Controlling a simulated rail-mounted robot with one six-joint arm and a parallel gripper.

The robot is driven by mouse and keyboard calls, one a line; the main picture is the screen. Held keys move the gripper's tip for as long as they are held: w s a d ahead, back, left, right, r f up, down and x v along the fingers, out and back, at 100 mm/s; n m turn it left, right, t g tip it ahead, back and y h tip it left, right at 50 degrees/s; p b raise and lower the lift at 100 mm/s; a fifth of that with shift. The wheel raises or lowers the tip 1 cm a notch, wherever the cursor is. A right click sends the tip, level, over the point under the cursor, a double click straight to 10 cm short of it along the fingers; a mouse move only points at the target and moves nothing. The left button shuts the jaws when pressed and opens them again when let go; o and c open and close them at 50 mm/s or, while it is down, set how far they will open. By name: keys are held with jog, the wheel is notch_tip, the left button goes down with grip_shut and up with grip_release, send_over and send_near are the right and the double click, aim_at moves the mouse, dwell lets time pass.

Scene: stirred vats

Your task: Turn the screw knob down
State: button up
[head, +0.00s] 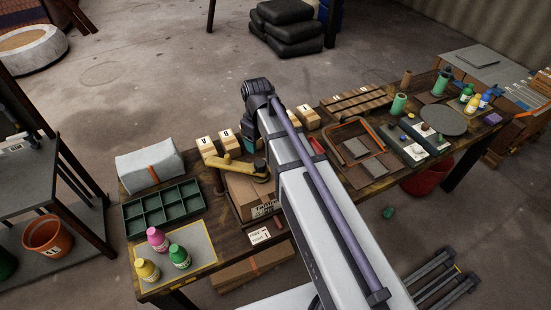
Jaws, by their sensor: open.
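No screw knob can be told for certain in the head view. A yellow fitting (232,166) with a rounded end lies over a cardboard box (245,197) at the middle of the workbench, and my arm crosses close beside it. An orange-brown frame (347,126) lies on the bench to the right of my arm. My arm reaches from the lower right up over the bench to a dark joint. My gripper does not show; the end of my arm is hidden behind its own links.
On the bench's left stand a green divided tray (163,209), a pink bottle (157,238), a green bottle (179,256) and a yellow bottle (146,269). Small wooden blocks (229,141) stand at the back. A round grey plate (443,120) and more bottles are at the right.

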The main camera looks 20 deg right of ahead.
aim_at(261, 163)
notch_tip(261, 163, down, 11)
jog(key=b, duration=1.1)
jog(key=shift+r, duration=0.1)
jog(key=c, duration=0.9)
